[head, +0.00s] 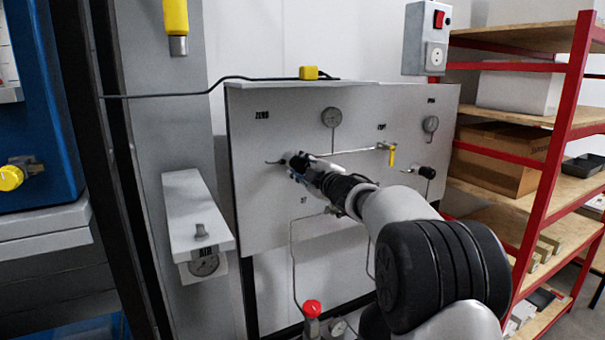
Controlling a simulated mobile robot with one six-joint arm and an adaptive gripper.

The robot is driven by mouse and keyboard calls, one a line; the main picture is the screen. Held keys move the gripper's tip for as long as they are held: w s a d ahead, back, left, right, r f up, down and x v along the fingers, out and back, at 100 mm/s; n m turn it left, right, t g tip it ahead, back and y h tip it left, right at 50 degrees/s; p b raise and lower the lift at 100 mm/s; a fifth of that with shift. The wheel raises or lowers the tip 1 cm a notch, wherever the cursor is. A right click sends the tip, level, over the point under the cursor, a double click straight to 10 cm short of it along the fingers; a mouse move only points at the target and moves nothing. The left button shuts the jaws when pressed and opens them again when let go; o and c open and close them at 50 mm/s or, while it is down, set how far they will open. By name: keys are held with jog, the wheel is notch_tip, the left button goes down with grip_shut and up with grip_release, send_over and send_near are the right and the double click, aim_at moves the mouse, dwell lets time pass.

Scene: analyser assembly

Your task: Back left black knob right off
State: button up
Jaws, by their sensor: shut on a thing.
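The left black knob (288,157) sits on the grey upright panel (262,210), below the label "ZERO". The knob's turn position cannot be told. A second black knob (427,172) sits on the right of the same panel, apart from my gripper.
Two gauges (332,117) (431,124) and a yellow-handled valve (391,156) are on the panel, with thin pipes. A red-capped part (312,308) stands below. A red-framed shelf (560,130) is at right, and a grey column (175,100) at left.

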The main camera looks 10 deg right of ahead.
jog(key=n+b, duration=0.2)
jog(key=n, duration=0.2)
jog(key=shift+f, duration=0.1)
jog(key=shift+n+b, duration=0.75)
jog(key=shift+n, duration=0.85)
jog(key=o, duration=1.1)
jog(key=shift+c, duration=0.2)
jog(key=v, duration=1.2)
